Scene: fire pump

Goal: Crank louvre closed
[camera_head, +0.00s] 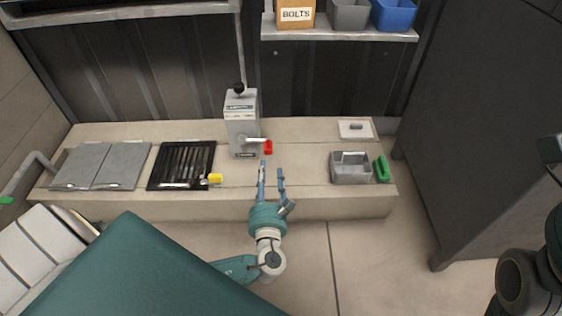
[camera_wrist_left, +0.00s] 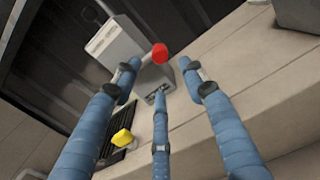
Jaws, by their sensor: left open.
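A grey crank box (camera_head: 241,125) stands on the bench, with a black knob on top. Its short arm ends in a red handle (camera_head: 268,146), which points right and also shows in the wrist view (camera_wrist_left: 159,53). The louvre (camera_head: 181,168) is a black-framed panel of slats to the left, with dark gaps between the slats and a yellow knob (camera_head: 215,179) at its lower right corner. My left gripper (camera_head: 272,168) is open and empty, just in front of the red handle and apart from it. In the wrist view the handle appears beyond the spread fingers.
Grey hinged panels (camera_head: 101,166) lie left of the louvre. A grey open bin (camera_head: 350,167) and a green handle (camera_head: 382,168) are to the right. A shelf (camera_head: 340,34) with bins hangs above. A tall dark cabinet (camera_head: 475,130) stands right. The bench is bare between crank box and grey bin.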

